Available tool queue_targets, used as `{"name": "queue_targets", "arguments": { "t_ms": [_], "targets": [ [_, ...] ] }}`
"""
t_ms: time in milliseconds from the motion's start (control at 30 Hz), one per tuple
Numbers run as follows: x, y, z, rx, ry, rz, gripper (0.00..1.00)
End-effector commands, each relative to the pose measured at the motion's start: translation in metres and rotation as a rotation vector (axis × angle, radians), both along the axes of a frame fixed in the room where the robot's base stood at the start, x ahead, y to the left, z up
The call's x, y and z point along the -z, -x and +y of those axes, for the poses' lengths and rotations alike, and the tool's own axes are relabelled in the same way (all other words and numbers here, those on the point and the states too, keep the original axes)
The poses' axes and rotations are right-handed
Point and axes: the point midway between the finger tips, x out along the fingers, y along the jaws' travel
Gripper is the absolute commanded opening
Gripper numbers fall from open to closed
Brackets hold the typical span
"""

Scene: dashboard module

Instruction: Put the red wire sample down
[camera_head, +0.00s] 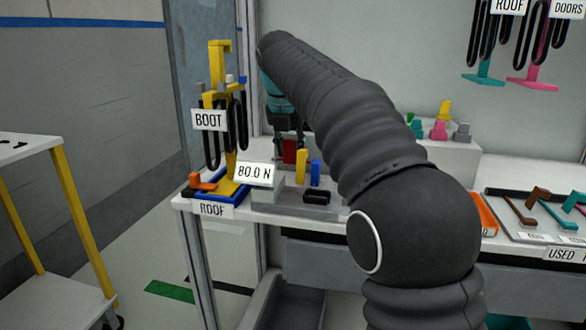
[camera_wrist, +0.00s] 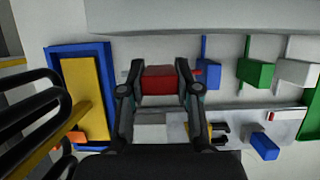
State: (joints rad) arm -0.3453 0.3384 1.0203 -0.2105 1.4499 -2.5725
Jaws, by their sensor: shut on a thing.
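The red wire sample (camera_wrist: 159,84) shows in the wrist view as a red block between the two fingers of my gripper (camera_wrist: 159,72). The fingers are shut on its left and right sides. In the head view the red sample (camera_head: 289,151) shows below my gripper (camera_head: 288,132), behind the grey test fixture (camera_head: 282,201). My arm hides part of that area. I cannot tell whether the sample touches the surface under it. In the wrist view a blue block (camera_wrist: 207,73), a green block (camera_wrist: 254,72) and a white block (camera_wrist: 294,72) lie in a row to its right.
A blue tray (camera_wrist: 54,60) with a yellow piece (camera_wrist: 85,95) lies left of my gripper. A sign reading 80.0 N (camera_head: 255,172) stands by the fixture. A yellow stand (camera_head: 217,65) with black loops rises at the left. A white block stand (camera_head: 455,158) is right of my arm.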

Motion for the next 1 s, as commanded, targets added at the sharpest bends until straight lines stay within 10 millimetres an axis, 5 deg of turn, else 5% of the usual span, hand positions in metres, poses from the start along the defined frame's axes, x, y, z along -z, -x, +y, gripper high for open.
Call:
{"name": "queue_targets", "arguments": {
  "t_ms": [300,1000],
  "targets": [
    [0.039,0.000,-0.001,0.000,0.001,0.000,0.04],
    [0.053,0.000,-0.001,0.002,0.001,0.005,0.04]
  ]
}}
